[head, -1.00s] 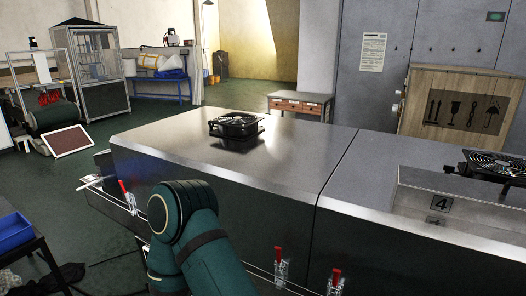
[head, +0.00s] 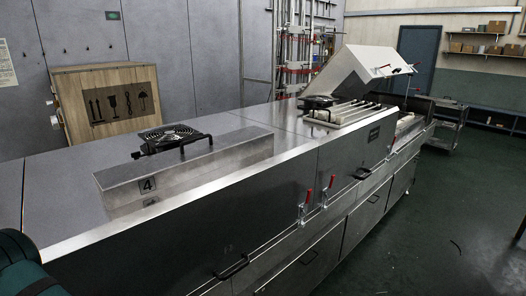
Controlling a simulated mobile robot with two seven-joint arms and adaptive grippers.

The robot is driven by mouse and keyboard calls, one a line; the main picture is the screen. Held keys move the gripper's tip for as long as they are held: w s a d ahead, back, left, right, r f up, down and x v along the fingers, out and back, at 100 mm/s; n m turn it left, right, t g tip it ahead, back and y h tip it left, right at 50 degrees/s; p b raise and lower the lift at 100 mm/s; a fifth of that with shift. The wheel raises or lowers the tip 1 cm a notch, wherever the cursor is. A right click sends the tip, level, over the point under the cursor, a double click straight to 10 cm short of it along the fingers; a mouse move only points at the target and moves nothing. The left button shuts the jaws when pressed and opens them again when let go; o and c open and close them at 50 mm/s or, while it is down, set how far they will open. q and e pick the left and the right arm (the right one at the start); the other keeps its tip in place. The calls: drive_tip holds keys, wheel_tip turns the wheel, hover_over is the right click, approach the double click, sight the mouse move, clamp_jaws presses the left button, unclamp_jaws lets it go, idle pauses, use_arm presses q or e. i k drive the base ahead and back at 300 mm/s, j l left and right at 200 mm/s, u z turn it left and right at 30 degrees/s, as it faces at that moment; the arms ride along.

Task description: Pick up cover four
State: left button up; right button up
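In the head view a long raised metal block (head: 225,163) on top of the dryer carries a dark number plate "4" (head: 148,185). It stands on a flat grey cover panel (head: 60,198). A black fan (head: 172,134) sits just behind the block. A dark bar handle (head: 231,268) is on the front face below. Two red-handled clamps (head: 307,197) stand at the front side, to the right of the block. Neither gripper is in view; only a dark green part of my arm shows at the bottom left corner.
Farther along the dryer, a light-coloured hood (head: 362,68) stands tilted open beside a second fan (head: 317,101). A wooden crate (head: 107,104) is behind the dryer on the left. The dark green floor (head: 440,225) at right is largely clear.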

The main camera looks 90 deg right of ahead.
sight(123, 184)
drive_tip(key=z, duration=1.65)
